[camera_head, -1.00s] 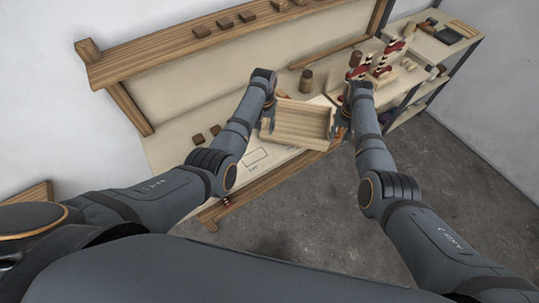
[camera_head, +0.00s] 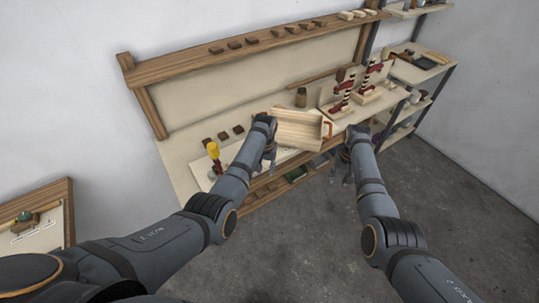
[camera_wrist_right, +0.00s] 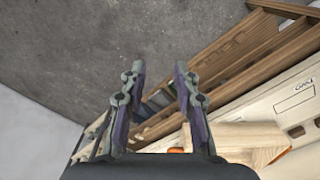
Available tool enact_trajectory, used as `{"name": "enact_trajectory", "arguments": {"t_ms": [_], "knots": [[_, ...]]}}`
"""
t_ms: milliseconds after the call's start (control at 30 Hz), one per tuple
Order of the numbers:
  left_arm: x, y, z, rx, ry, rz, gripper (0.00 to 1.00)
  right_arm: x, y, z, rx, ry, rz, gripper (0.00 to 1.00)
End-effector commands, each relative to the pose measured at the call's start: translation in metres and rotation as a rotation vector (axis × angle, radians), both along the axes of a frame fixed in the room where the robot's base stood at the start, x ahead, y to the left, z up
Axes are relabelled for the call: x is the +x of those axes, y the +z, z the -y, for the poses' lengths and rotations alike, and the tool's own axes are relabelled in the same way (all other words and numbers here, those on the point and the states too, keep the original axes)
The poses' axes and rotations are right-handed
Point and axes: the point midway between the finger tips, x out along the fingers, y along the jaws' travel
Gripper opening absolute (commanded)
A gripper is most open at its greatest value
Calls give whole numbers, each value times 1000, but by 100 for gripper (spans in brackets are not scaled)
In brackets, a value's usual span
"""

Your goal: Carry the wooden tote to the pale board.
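The wooden tote (camera_head: 298,130) is an open, pale box at the front of the workbench, with a red-orange handle (camera_head: 328,130) on its right end. My left gripper (camera_head: 269,160) is against its left end; the contact there is hidden, so I cannot tell whether it is shut on it. My right gripper (camera_head: 342,168) is open and empty, apart from the tote, in front of the bench edge. In the right wrist view its spread fingers (camera_wrist_right: 160,75) have nothing between them, and a corner of the tote (camera_wrist_right: 255,140) shows below right. A pale board with a drawn rectangle (camera_wrist_right: 285,112) lies beyond it.
Red-and-black clamps (camera_head: 345,90) stand on the bench right of the tote. A brown bottle (camera_head: 301,97) is behind it. A yellow-handled tool (camera_head: 213,152) and dark blocks (camera_head: 223,136) lie left. Shelving (camera_head: 425,65) stands right. The floor (camera_head: 430,200) in front is clear.

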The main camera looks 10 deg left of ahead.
Motion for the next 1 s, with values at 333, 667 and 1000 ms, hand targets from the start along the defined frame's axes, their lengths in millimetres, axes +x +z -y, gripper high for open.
{"name": "enact_trajectory", "arguments": {"t_ms": [333, 667, 1000], "knots": [[0, 0, 0, 0, 0, 0, 31, 0, 17, 0, 1, 0, 5, 31], [0, 0, 0, 0, 0, 0, 31, -6, 96, 1, 2, 0, 10, 31], [0, 0, 0, 0, 0, 0, 31, -9, 124, 2, 2, 0, 7, 31]]}}
